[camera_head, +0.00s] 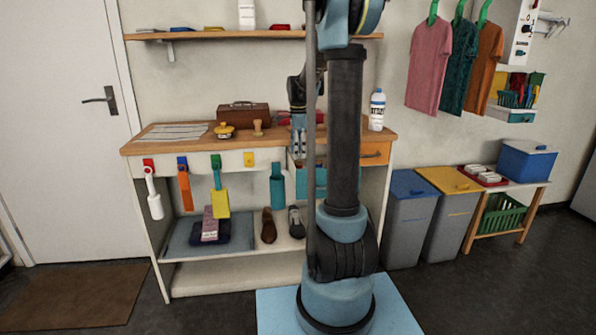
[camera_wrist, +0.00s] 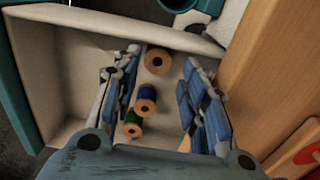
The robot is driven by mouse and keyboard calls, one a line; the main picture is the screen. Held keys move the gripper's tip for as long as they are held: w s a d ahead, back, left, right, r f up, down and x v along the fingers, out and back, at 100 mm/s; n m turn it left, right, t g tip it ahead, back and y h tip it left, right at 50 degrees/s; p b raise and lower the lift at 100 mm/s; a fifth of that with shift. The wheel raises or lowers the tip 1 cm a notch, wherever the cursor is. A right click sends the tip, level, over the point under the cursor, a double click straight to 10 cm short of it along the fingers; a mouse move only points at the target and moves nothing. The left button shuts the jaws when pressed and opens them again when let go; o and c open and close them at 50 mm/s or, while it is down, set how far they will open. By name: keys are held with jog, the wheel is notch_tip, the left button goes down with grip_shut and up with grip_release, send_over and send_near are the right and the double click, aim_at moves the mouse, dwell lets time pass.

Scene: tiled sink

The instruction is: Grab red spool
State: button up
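An open drawer (camera_wrist: 50,80) with pale inside walls holds several spools in the wrist view. One spool (camera_wrist: 158,60) shows its round wooden end near the far wall, between my fingertips; its thread colour is hard to make out, so I cannot tell for sure that it is the red one. A blue spool (camera_wrist: 147,94) and a green spool (camera_wrist: 131,119) lie nearer the gripper base. My gripper (camera_wrist: 160,66) is open, fingers apart on either side of the spools, with no visible grip. In the head view my gripper (camera_head: 299,150) points down over the teal drawer front (camera_head: 316,184).
The wooden worktop (camera_wrist: 262,60) edge is close to the right finger. On the bench (camera_head: 145,143) stand a brown case (camera_head: 243,115) and a white bottle (camera_head: 377,110). Tools hang along its front. Grey bins (camera_head: 408,225) stand to the right.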

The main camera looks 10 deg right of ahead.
jog(key=shift+s+f, duration=0.1)
jog(key=shift+f, duration=2.15)
jog(key=c, duration=0.7)
jog(key=shift+r, duration=0.15)
